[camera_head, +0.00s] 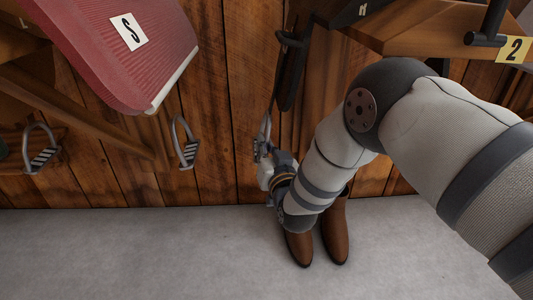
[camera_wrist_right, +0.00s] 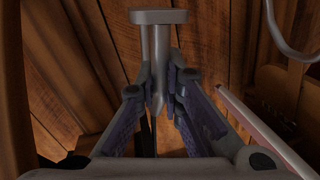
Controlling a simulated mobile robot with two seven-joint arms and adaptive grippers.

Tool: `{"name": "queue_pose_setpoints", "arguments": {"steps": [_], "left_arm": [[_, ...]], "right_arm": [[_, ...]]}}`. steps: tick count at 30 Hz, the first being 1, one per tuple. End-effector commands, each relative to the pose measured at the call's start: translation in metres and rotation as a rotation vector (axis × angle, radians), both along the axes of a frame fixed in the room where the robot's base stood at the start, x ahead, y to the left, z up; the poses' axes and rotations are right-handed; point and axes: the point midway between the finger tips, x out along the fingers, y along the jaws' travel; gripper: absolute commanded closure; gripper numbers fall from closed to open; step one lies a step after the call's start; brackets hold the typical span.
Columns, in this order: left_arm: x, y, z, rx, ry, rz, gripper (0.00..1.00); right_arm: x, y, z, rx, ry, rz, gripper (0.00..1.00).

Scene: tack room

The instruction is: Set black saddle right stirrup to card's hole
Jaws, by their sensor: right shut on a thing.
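The black saddle's strap (camera_head: 290,72) hangs at the top middle of the head view, below a dark part of the saddle. A grey metal stirrup (camera_head: 265,128) is at its lower end. My right gripper (camera_head: 264,158) is shut on this stirrup, and my forearm hides part of the area. In the right wrist view the stirrup (camera_wrist_right: 160,58) stands between the fingers (camera_wrist_right: 160,108). A yellow card (camera_head: 514,50) with a black 2 is on the wooden rack at upper right. Strap holes are too small to see. My left gripper is out of view.
A red saddle pad (camera_head: 120,60) with an S card (camera_head: 128,32) fills the upper left. Other stirrups hang nearby (camera_head: 186,145) and at far left (camera_head: 41,150). Brown boots (camera_head: 337,235) stand on the grey floor (camera_head: 130,255) against the plank wall (camera_head: 215,90).

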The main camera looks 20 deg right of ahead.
Motion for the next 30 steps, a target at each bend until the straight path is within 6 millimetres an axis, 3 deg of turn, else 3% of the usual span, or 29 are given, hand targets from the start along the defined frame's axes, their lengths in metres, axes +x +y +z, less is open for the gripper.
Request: {"name": "queue_pose_setpoints", "arguments": {"steps": [7, 8, 10, 20, 23, 30], "left_arm": [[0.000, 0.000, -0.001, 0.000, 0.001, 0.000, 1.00], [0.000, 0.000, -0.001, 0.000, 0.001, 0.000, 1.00], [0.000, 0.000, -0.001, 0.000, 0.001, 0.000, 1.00], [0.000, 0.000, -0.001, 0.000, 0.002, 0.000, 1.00], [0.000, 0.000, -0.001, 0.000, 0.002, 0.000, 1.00], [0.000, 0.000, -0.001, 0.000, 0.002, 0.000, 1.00]], "right_arm": [[0.000, -0.001, -0.003, -0.002, 0.004, -0.001, 1.00], [0.000, -0.001, -0.003, -0.002, 0.004, -0.001, 0.85], [0.000, -0.001, -0.003, -0.001, 0.003, -0.001, 0.71], [-0.004, 0.000, -0.004, -0.001, 0.005, 0.000, 0.71], [-0.022, 0.002, -0.004, 0.000, 0.007, 0.000, 0.71], [-0.087, 0.007, -0.004, 0.000, 0.008, 0.000, 0.71]]}}
